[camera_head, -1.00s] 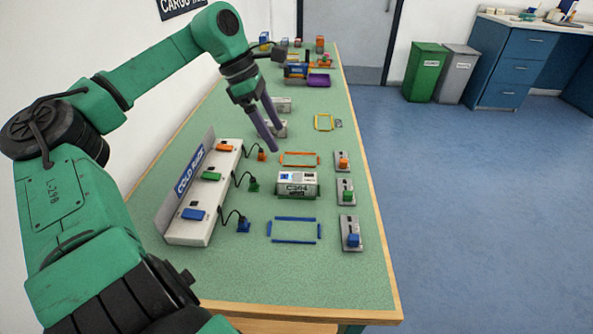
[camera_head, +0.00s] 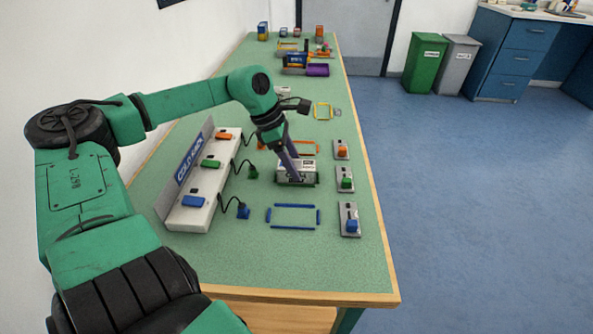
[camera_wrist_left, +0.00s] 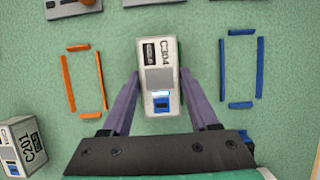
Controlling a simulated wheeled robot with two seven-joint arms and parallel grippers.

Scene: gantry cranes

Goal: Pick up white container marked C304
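The white container marked C304 (camera_wrist_left: 160,78) lies between the two purple fingers of my left gripper (camera_wrist_left: 160,90) in the left wrist view. In the head view, the container (camera_head: 308,172) stands on the green table between the orange and blue outlines, partly hidden by my left gripper (camera_head: 292,170). My right gripper is not in view.
A blue outline (camera_head: 293,206) and an orange outline (camera_wrist_left: 68,80) flank the container. A white rack marked COLD (camera_head: 205,185) with cables stands to the left. Small switch plates (camera_head: 346,180) line the right. Another white container, C201 (camera_wrist_left: 22,145), is at lower left in the wrist view.

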